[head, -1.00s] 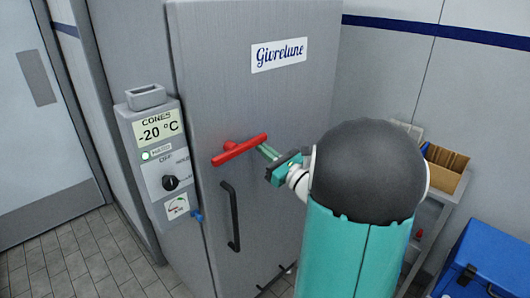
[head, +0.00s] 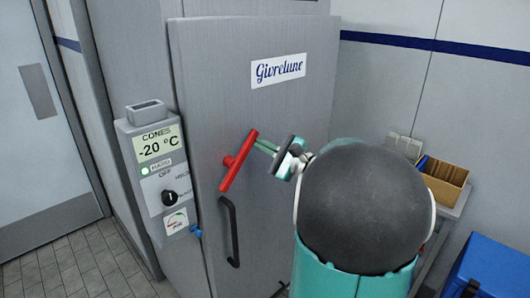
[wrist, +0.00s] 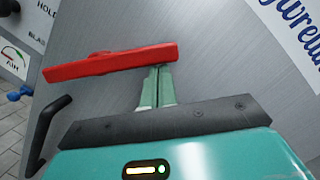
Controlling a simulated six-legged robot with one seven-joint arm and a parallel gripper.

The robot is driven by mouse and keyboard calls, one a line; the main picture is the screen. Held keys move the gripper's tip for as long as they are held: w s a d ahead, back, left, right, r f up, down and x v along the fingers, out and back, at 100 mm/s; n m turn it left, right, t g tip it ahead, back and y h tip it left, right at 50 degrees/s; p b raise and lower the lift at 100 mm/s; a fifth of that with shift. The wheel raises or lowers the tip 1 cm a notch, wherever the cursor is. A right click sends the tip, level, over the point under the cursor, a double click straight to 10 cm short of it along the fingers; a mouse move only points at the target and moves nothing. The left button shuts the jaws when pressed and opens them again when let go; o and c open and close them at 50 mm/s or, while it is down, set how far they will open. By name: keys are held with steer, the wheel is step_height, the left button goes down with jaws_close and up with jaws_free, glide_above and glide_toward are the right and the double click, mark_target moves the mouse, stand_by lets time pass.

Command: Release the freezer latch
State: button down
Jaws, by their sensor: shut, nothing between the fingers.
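The red latch handle (head: 238,162) is on the grey freezer door (head: 285,115), left of its middle, and now stands steeply tilted, its upper end leaning right. My gripper (head: 264,147) is at the handle's upper right end, its green fingers shut together and nothing seen between them. In the wrist view the red latch handle (wrist: 105,63) lies across the top, and the fingertips of my gripper (wrist: 158,70) meet its lower edge near the right end. Whether they press on it I cannot tell. The freezer door looks closed.
A black door pull (head: 231,232) is below the latch. A control box (head: 158,180) reading -20 °C, with a dial and gauge, is at the left. A shelf with a cardboard box (head: 444,180) and a blue chest (head: 490,270) are at the right.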

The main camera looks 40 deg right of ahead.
mark_target(234, 132)
steer(key=r+n, duration=0.1)
steer(key=a+r+n, duration=0.1)
steer(key=n, duration=0.1)
steer(key=shift+a+g, duration=0.15)
steer(key=shift+g, duration=0.15)
steer(key=shift+a+r+n+g+y, duration=0.15)
steer(key=shift+a+r+n+g, duration=0.25)
steer(key=shift+n, duration=0.55)
steer(key=shift+a+r+n+g+y, duration=0.15)
steer(key=shift+a+r+n, duration=0.15)
steer(key=shift+a+n, duration=0.5)
steer(key=shift+d+n, duration=0.15)
steer(key=shift+n, duration=0.1)
